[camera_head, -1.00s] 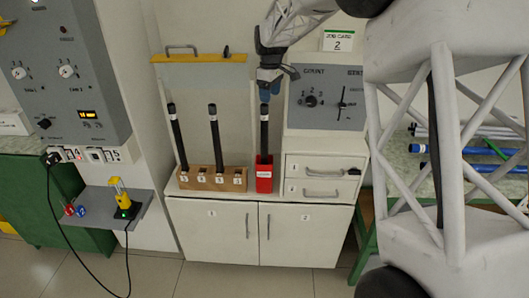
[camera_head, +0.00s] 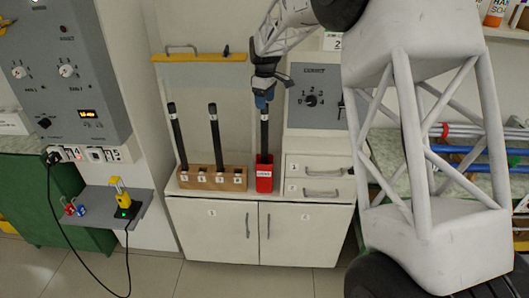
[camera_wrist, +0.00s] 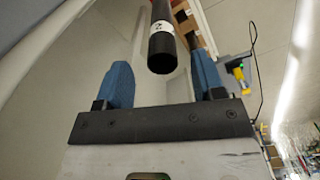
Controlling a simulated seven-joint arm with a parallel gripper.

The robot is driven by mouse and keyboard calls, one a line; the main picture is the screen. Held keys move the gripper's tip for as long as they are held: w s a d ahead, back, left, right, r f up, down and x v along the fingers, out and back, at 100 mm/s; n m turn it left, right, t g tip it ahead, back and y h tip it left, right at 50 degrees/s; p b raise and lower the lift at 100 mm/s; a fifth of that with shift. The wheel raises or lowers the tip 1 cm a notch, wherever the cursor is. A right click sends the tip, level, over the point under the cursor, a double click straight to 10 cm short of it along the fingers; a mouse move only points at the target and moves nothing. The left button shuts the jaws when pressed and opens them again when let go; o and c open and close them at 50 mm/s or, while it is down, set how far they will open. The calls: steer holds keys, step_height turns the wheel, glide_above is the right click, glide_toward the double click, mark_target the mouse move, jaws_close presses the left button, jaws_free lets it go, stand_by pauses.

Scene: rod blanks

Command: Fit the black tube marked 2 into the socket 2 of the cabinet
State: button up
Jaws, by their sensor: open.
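A black tube (camera_head: 264,134) with a white label stands upright in a red holder (camera_head: 264,182) on the white cabinet (camera_head: 225,228). In the wrist view, the tube's end (camera_wrist: 162,52) shows between two blue fingers; its label mark is too small to read surely. My gripper (camera_head: 263,97) is open over the tube's top, with a finger on either side and no grip on it. Left of the holder, a wooden block (camera_head: 228,184) has several numbered sockets. Two other black tubes (camera_head: 173,128) (camera_head: 214,130) stand in it, leaning slightly. The block's numbers are hard to read.
A grey panel with a knob (camera_head: 312,98) stands right of the tube, above two drawers (camera_head: 320,168). A grey shelf (camera_head: 100,205) with a yellow device is at left.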

mark_target(264, 113)
steer(key=shift+f, duration=0.25)
steer(key=shift+s+f, duration=0.1)
steer(key=shift+f, duration=2.45)
jaws_close()
